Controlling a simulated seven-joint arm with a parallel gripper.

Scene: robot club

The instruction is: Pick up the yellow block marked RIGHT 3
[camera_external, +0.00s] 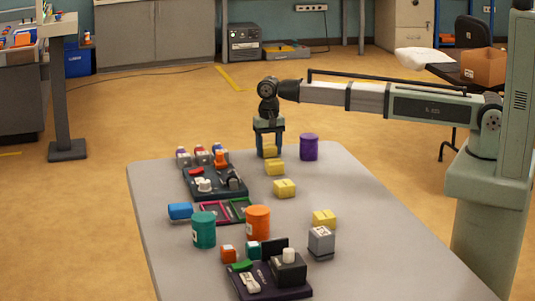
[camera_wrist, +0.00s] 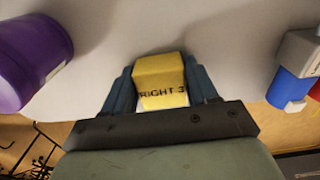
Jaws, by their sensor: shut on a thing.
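The yellow block marked RIGHT 3 (camera_wrist: 160,82) sits between the two blue fingers of my gripper (camera_wrist: 160,88) in the wrist view, with its lettering facing the camera. My gripper is shut on it. In the external view my gripper (camera_external: 269,147) points down at the far end of the table, and the block (camera_external: 270,151) shows between its fingers. I cannot tell whether the block touches the table. Other yellow blocks stand nearer: one close by (camera_external: 275,167), one further forward (camera_external: 284,188), and one near the right side (camera_external: 324,218).
A purple can (camera_external: 308,147) stands just right of my gripper. A dark tray (camera_external: 200,192) with small blocks behind it lies to the left. Teal (camera_external: 204,230) and orange (camera_external: 258,222) cans stand further forward. The table's (camera_external: 370,220) right side is clear.

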